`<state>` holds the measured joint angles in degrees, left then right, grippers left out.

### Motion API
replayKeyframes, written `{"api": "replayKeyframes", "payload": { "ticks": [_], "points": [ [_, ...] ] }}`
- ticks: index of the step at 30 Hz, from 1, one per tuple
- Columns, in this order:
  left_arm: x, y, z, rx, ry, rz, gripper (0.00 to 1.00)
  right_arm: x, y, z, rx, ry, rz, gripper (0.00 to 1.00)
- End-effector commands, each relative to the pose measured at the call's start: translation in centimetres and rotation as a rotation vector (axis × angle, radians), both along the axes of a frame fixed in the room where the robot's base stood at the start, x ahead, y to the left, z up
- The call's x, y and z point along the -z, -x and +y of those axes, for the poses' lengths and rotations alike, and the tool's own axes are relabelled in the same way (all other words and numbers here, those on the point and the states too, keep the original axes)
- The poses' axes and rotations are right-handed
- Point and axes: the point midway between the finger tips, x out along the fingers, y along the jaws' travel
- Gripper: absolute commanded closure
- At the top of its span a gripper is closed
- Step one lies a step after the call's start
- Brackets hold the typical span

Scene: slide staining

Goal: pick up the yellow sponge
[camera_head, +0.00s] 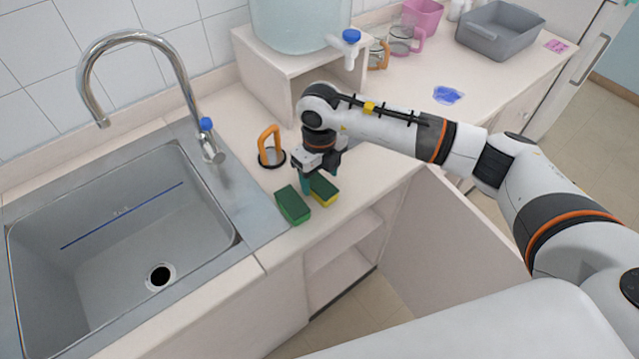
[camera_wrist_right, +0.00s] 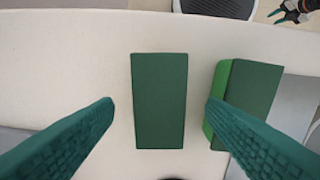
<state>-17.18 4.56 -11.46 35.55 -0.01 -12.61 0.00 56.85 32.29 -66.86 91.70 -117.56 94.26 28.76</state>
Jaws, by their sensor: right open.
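The yellow sponge (camera_head: 323,191) lies on the counter with its dark green scouring side up and a yellow edge showing. In the right wrist view its dark green top (camera_wrist_right: 159,100) lies between my fingers, with a gap on each side. My right gripper (camera_head: 320,178) is open above it, pointing down, with nothing held; its teal fingers (camera_wrist_right: 158,104) show in the wrist view. What seems to be my left gripper (camera_wrist_right: 291,11) is small at the top right corner of the wrist view; its jaw state is unclear.
A green sponge (camera_head: 292,205) lies just left of the yellow one, and right of it in the wrist view (camera_wrist_right: 250,95). An orange-handled tool (camera_head: 271,150) stands behind. The sink (camera_head: 215,235) is to the left. A raised shelf (camera_head: 300,72) stands behind my gripper.

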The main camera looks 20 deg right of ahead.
Motion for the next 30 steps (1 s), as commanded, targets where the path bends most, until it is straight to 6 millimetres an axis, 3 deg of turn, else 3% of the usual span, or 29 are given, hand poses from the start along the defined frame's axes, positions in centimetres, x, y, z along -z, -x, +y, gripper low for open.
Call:
{"api": "replayKeyframes", "payload": {
  "ticks": [1,6,14,23,30],
  "points": [
    [-1.1,0.0,0.0,0.0,0.0,0.0,0.64,0.4,0.1,0.0,0.0,0.0,0.005,0.35],
    [-1.5,0.0,0.0,0.0,0.0,0.0,0.64,2.8,0.0,0.0,-0.001,-0.001,0.003,0.35],
    [-1.4,0.0,0.0,0.0,0.0,0.0,0.64,3.3,0.0,0.0,-0.002,-0.001,0.0,0.35],
    [-1.4,0.0,0.0,0.0,0.0,0.001,0.64,3.3,-0.1,0.0,-0.001,-0.001,0.0,0.8],
    [-1.4,0.0,0.0,0.0,0.0,0.001,0.64,3.2,-0.1,0.0,-0.001,-0.001,0.0,0.82]
  ]
}}
